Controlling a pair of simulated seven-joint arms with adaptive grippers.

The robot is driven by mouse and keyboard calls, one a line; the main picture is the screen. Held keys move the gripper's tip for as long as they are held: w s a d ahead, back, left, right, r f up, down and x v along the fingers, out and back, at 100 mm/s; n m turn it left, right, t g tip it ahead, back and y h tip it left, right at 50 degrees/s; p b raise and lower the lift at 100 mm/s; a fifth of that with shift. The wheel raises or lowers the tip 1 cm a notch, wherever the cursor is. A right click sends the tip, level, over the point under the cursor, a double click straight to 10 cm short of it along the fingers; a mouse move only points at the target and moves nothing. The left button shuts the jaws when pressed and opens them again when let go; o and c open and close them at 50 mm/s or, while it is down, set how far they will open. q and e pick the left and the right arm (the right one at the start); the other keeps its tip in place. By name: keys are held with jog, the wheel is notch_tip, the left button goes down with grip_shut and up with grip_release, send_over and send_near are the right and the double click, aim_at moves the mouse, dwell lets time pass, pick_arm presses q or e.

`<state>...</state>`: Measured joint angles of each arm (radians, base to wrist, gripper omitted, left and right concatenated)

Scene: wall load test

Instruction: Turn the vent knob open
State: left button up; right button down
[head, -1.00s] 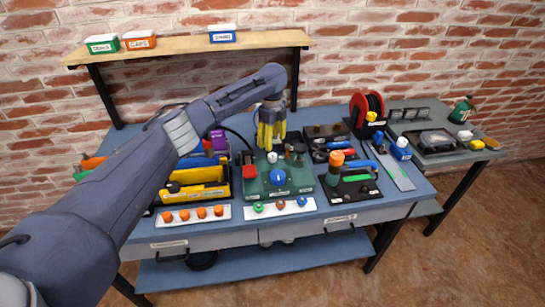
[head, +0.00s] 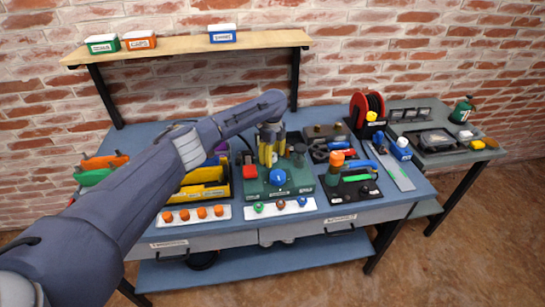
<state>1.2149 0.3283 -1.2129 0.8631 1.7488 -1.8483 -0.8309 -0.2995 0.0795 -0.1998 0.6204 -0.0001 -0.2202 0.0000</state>
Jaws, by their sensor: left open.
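A green test unit (head: 300,185) sits near the front middle of the bench. It carries a round blue knob (head: 278,177) in front, a red and black part (head: 249,170) at its left and dark fittings at its right. I cannot tell which part is the vent knob, as no label is readable. My left gripper (head: 268,163) points down over the back of the unit, behind the blue knob, with its yellow fingers apart. The fingers hide the small white-topped part there, and I cannot tell whether they touch it. My right gripper is out of view.
A strip of orange knobs (head: 202,212) and a strip of coloured rings (head: 281,206) lie along the front edge. A yellow bin (head: 203,190) stands left. A black stand with green and orange parts (head: 352,182) stands right, and a red reel (head: 367,108) behind.

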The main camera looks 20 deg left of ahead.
pick_arm(q)
jog(key=shift+c, duration=0.3)
grip_shut()
jog(key=shift+n, duration=0.3)
jog(key=n, duration=1.2)
jog(key=shift+n, duration=0.4)
jog(key=n, duration=0.4)
jog(key=shift+n, duration=0.4)
